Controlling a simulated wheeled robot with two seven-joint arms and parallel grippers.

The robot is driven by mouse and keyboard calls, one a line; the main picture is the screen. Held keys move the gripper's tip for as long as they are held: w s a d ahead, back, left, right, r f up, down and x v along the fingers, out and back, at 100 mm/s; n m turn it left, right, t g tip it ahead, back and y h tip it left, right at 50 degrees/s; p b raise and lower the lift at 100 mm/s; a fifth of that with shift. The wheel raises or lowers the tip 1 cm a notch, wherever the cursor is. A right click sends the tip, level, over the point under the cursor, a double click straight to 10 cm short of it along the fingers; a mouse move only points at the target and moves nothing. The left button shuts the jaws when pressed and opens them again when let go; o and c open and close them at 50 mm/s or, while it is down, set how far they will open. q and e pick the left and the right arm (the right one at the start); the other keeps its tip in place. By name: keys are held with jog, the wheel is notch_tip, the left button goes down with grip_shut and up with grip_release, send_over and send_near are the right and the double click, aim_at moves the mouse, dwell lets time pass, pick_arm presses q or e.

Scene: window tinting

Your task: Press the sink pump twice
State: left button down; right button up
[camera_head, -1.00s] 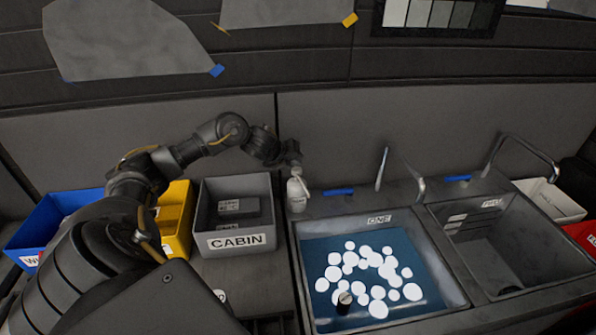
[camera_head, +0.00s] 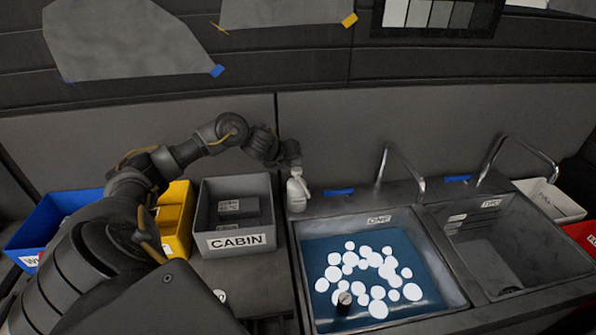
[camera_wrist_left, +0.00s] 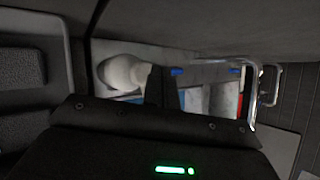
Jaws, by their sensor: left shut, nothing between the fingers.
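The sink pump is a white bottle (camera_head: 297,194) standing on the counter at the back left corner of sink ONE. My left gripper (camera_head: 294,163) is shut and empty, directly above the bottle's top. Whether it touches the pump head is hard to tell. In the left wrist view the white bottle (camera_wrist_left: 122,74) shows beside the dark shut fingers (camera_wrist_left: 160,88). My right gripper is not in view.
Sink ONE (camera_head: 459,290) holds blue water with white foam spots and a dark object. Metal faucets (camera_head: 405,170) rise behind the sinks. The grey CABIN bin (camera_head: 238,241) stands left of the bottle.

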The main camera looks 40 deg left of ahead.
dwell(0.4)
pick_arm(q)
jog(key=shift+f+b, duration=0.4)
jog(key=shift+f, duration=0.05)
jog(key=shift+w, duration=0.1)
jog(key=shift+f, duration=0.15)
dwell(0.3)
jog(key=shift+f+b, duration=0.8)
jog(key=shift+f, duration=0.05)
dwell(0.5)
jog(key=shift+r, duration=0.1)
dwell(0.3)
jog(key=shift+r+p, duration=1.2)
jog(key=shift+r, duration=0.05)
jog(key=shift+r, duration=0.1)
